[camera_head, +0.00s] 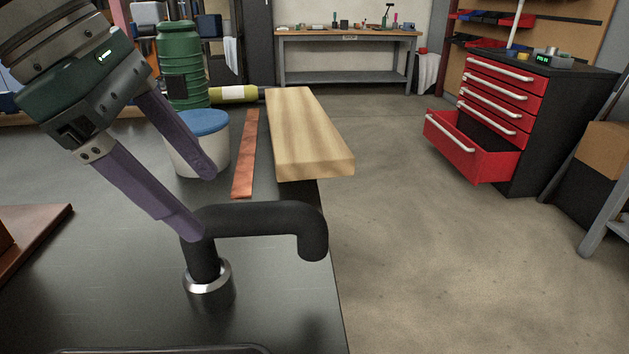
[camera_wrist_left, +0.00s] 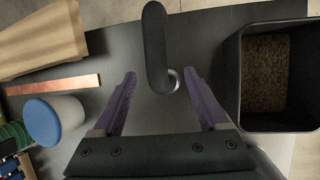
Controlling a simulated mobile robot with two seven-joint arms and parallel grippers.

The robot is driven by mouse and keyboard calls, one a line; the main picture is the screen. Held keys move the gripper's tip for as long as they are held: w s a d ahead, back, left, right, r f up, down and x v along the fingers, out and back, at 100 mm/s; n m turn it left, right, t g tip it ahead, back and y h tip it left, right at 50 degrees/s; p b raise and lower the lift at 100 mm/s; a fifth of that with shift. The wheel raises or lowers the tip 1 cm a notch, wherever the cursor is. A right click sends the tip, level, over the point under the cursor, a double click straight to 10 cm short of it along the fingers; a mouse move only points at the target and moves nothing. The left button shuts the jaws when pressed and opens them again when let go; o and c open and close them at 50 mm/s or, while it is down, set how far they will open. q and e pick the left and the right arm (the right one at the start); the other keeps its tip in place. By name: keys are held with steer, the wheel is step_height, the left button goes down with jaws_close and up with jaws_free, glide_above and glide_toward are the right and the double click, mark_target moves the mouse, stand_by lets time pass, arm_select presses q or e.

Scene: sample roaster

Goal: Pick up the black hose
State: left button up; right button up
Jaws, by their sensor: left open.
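The black hose (camera_head: 265,219) is a thick bent tube. One end stands upright in a metal collar (camera_head: 209,285) on the dark table, and the other end bends down near the table's right edge. My left gripper (camera_head: 205,205) is open, tilted down from the upper left, with its purple fingers by the hose's upright part. In the left wrist view the hose (camera_wrist_left: 155,50) lies ahead of and between the open fingers (camera_wrist_left: 160,82). I cannot tell whether a finger touches it. My right gripper is not in view.
A wooden block (camera_head: 310,140), a copper strip (camera_head: 246,155) and a white tub with a blue lid (camera_head: 203,123) are behind the hose. A dark bin of brown grains (camera_wrist_left: 240,80) is beside it in the left wrist view. Red drawers (camera_head: 480,140) stand across open floor.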

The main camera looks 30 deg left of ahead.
mark_target(217, 214)
arm_select(q)
steer(key=b+x, duration=0.1)
steer(key=x, duration=0.3)
steer(key=shift+w+f, duration=0.15)
steer(key=shift+f, duration=0.1)
steer(key=x, duration=0.2)
steer(key=b+x, duration=0.1)
steer(key=x, duration=0.2)
steer(key=shift+w+a, duration=0.15)
steer(key=shift+a, duration=0.05)
steer(key=shift+c, duration=0.4)
jaws_close()
